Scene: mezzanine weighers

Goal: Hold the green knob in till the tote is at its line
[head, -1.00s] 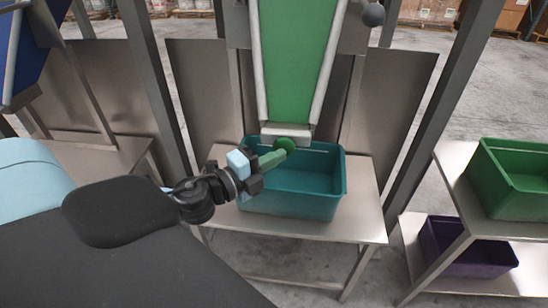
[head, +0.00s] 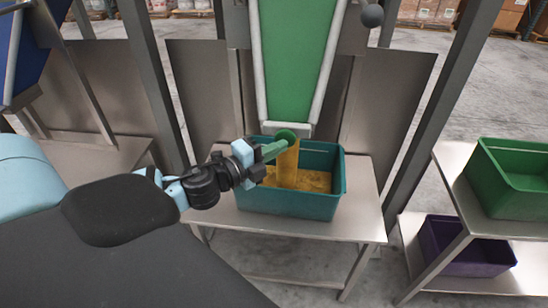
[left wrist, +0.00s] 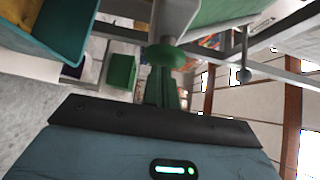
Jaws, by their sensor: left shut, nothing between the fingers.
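The green knob (head: 287,134) sits at the lower end of the green chute (head: 292,60). My left gripper (head: 283,146) is shut and empty, its green fingertips against the front of the knob. The knob also shows in the left wrist view (left wrist: 166,57), right beyond my shut fingers (left wrist: 163,90). A stream of golden grain (head: 288,168) falls from the chute into the teal tote (head: 290,203) below. Grain covers the tote's floor, well below the rim. I cannot make out a fill line on the tote. My right gripper is not in view.
The tote stands on a metal table (head: 362,215). To the right, a green bin (head: 512,178) and a purple bin (head: 465,250) stand on a two-level stand. Grey posts (head: 440,110) flank the chute. A blue chute (head: 30,55) is at the far left.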

